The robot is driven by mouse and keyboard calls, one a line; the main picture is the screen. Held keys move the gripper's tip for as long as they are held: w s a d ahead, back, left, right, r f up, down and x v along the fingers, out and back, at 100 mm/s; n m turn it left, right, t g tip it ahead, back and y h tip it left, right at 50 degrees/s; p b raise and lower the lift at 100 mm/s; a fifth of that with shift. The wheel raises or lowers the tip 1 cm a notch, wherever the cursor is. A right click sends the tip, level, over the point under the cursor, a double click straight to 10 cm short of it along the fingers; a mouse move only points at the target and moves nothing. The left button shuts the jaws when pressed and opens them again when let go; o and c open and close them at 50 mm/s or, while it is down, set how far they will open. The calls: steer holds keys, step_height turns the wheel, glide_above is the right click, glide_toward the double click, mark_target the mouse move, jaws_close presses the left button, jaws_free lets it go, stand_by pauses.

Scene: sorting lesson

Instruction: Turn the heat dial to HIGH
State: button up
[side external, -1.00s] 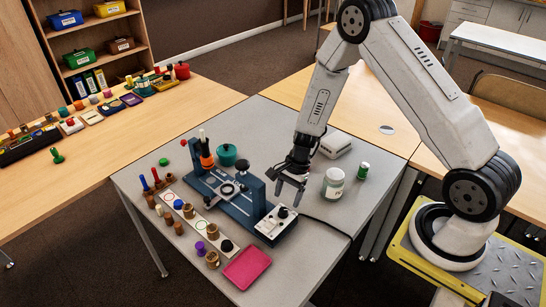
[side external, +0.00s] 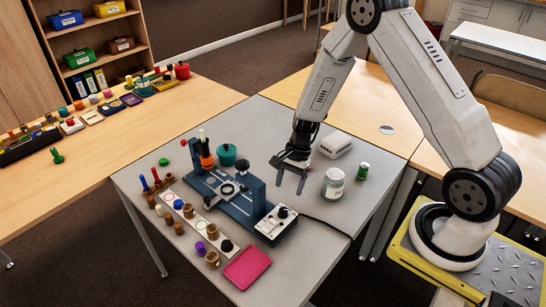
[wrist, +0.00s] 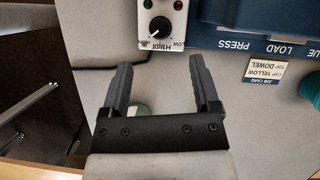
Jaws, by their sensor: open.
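The heat dial (side external: 284,212) is a black knob on a pale control box (side external: 268,230) at the right end of the blue press. In the wrist view, the dial (wrist: 160,27) has LOW printed near its right side and other small labels below and to its left. A white mark on the knob points to the lower left, towards the left-hand label, which is hard to read. My gripper (side external: 288,178) is open and empty, above the table and behind the dial. In the wrist view, the dial lies beyond and between my spread fingertips (wrist: 160,62), not touching them.
The blue press (side external: 233,198) stands left of my gripper. A white jar (side external: 333,185) and a green-capped bottle (side external: 363,171) stand to its right. A pink tray (side external: 247,268) lies at the front. A black cable runs from the control box. A job card (wrist: 265,72) lies below the press.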

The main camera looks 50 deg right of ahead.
mark_target(283, 210)
steer(key=shift+w+n+g, duration=0.2)
steer(key=shift+n+g, duration=0.1)
steer(key=shift+n, duration=0.6)
steer(key=shift+f, duration=0.1)
steer(key=shift+x, duration=3.8)
steer(key=shift+d, duration=0.1)
jaws_close()
